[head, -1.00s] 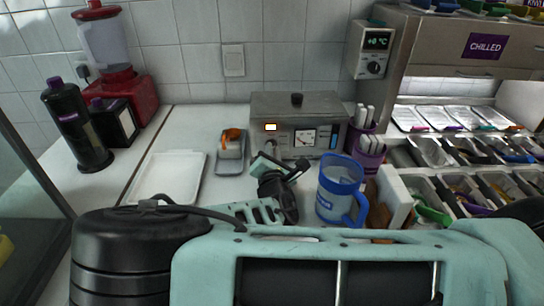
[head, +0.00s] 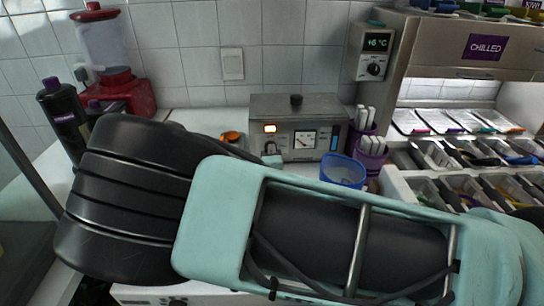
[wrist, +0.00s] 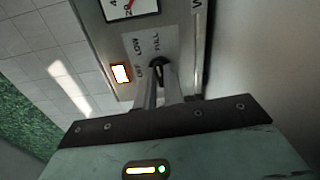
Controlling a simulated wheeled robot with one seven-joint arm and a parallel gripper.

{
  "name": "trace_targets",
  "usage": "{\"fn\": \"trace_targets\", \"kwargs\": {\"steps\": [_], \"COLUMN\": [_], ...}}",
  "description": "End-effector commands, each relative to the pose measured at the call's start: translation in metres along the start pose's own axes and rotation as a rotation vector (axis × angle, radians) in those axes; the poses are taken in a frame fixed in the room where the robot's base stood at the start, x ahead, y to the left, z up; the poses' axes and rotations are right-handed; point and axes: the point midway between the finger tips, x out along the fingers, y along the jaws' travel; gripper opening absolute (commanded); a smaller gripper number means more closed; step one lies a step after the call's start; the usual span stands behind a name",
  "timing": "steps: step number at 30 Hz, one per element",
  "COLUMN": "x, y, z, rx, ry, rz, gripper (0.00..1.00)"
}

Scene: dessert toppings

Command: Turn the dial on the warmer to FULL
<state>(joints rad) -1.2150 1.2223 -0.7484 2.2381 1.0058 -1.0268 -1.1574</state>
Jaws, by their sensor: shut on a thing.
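The warmer (head: 325,108) is a grey metal box with a lid knob, against the tiled wall in the head view. Its front has a lit lamp (head: 270,128), a gauge (head: 305,139) and a dial (head: 269,147). In the wrist view the panel is tilted, with OFF, LOW and FULL printed around the dial (wrist: 158,66). My gripper (wrist: 160,84) is shut on the dial, with a finger on either side. The dial's dark grip seems to lie roughly toward the FULL print, but its exact setting is unclear. My arm hides most of the gripper in the head view.
A blue jug (head: 343,170) stands just in front of the warmer's right side, partly behind my arm. Purple cups (head: 370,155) stand right of the warmer. A red blender (head: 125,88) is at the left. My arm covers much of the counter.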

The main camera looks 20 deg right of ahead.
Motion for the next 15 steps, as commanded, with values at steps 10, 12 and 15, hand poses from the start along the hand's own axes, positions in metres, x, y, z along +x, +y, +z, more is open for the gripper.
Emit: {"fn": "trace_targets", "kwargs": {"steps": [10,12,15], "x": [-0.0003,-0.0003,-0.0004], "y": [-0.001,-0.0011,-0.0011], "z": [0.0007,0.0007,0.0008], "rx": [0.091,0.096,0.099], "ry": [-0.001,-0.001,-0.001], "rz": [-0.001,-0.002,-0.002], "gripper": [0.0,0.0,0.0]}}
